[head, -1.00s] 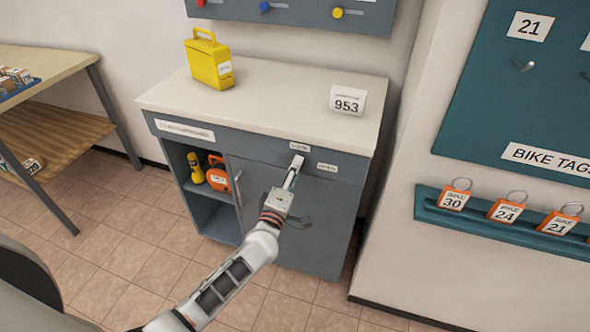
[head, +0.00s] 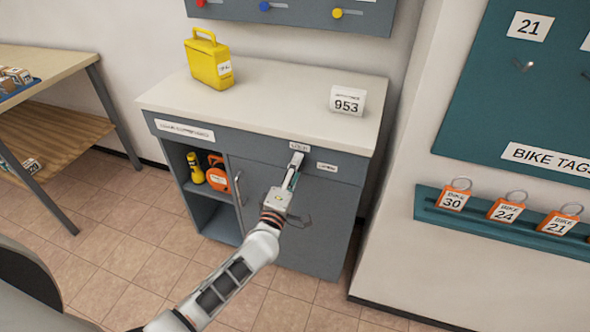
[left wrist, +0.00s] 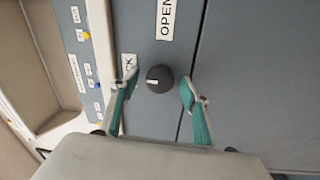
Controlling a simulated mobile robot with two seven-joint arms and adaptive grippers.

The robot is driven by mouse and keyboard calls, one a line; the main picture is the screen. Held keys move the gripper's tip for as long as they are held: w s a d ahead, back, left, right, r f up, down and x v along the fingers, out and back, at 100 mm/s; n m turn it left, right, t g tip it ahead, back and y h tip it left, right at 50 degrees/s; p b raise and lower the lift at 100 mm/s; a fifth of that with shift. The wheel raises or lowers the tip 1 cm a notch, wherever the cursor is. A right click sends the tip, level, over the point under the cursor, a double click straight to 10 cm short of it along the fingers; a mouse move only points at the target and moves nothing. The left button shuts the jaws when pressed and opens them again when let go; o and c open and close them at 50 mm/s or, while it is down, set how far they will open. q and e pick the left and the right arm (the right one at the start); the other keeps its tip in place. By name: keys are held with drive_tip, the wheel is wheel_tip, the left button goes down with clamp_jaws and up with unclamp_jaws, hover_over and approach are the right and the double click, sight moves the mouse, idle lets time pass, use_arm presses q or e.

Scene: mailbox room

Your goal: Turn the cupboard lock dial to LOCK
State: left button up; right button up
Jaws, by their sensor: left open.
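The dark round lock dial (left wrist: 159,78) sits on the grey cupboard (head: 310,228) front. A small pale mark shows on the left part of its face, on the side of the partly hidden label ending in "CK" (left wrist: 128,66). The OPEN label (left wrist: 166,18) is above the dial in the wrist view. My left gripper (left wrist: 159,85) is open, with one finger on each side of the dial; I cannot tell whether either touches it. In the head view my left gripper (head: 294,170) hides the dial. My right gripper is not in view.
A yellow case (head: 208,64) and a 953 sign (head: 347,101) stand on the cupboard top. The open shelf at left holds a yellow torch (head: 195,168) and an orange item (head: 217,175).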

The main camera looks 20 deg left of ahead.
use_arm(q)
drive_tip(key=s+f, duration=0.1)
drive_tip(key=s, duration=1.1)
drive_tip(key=shift+a, duration=0.2)
drive_tip(key=shift+f, duration=0.15)
